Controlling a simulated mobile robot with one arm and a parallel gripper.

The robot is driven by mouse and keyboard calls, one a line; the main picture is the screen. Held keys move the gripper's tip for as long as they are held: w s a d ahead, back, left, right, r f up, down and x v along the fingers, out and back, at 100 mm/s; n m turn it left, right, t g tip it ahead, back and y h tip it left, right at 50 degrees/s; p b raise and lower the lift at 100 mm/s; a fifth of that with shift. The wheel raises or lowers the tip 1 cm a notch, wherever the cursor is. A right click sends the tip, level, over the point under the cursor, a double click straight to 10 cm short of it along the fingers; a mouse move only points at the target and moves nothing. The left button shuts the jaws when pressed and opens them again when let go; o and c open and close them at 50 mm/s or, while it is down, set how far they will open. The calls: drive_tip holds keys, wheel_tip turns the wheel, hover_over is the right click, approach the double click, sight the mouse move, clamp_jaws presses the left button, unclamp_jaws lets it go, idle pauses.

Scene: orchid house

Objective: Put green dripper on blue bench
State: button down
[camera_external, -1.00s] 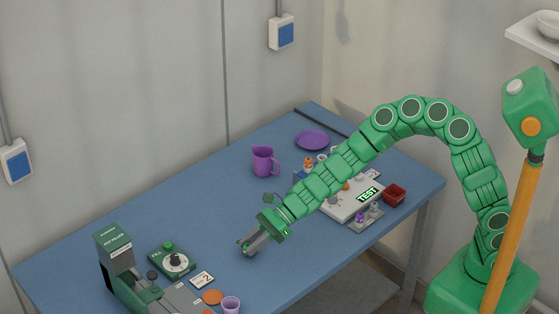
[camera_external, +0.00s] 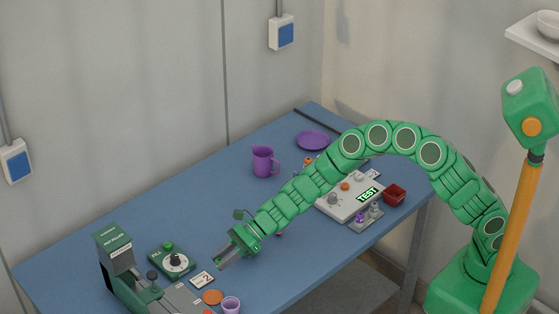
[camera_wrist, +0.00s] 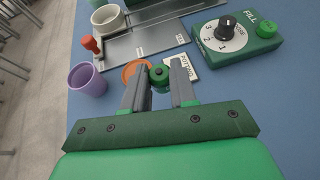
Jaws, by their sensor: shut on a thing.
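My gripper (camera_external: 222,259) is over the front middle of the blue bench (camera_external: 205,222), just right of the number card. In the wrist view my gripper (camera_wrist: 158,78) has its two grey fingers on either side of a small round green piece, which I take as the green dripper (camera_wrist: 159,75). It is shut on this piece; the fingers hide part of its sides. In the external view I cannot make the dripper out at the fingertips. The bare blue bench (camera_wrist: 235,100) shows around and beyond the fingers; I cannot tell the exact gap under the dripper.
Ahead stand the green FILL box (camera_wrist: 236,36) with a dial, an orange disc (camera_wrist: 132,70), a purple cup (camera_wrist: 88,79) and a white cup (camera_wrist: 108,19). Bench centre is clear.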

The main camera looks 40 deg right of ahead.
drive_tip(key=shift+w+a+f, duration=0.2)
drive_tip(key=shift+a+f, duration=0.05)
drive_tip(key=shift+f, duration=1.75)
drive_tip(key=shift+f, duration=0.15)
drive_tip(key=c, duration=0.9)
unclamp_jaws()
drive_tip(key=shift+r, duration=0.2)
drive_tip(key=shift+v, duration=5.9)
drive_tip(key=shift+d, duration=0.1)
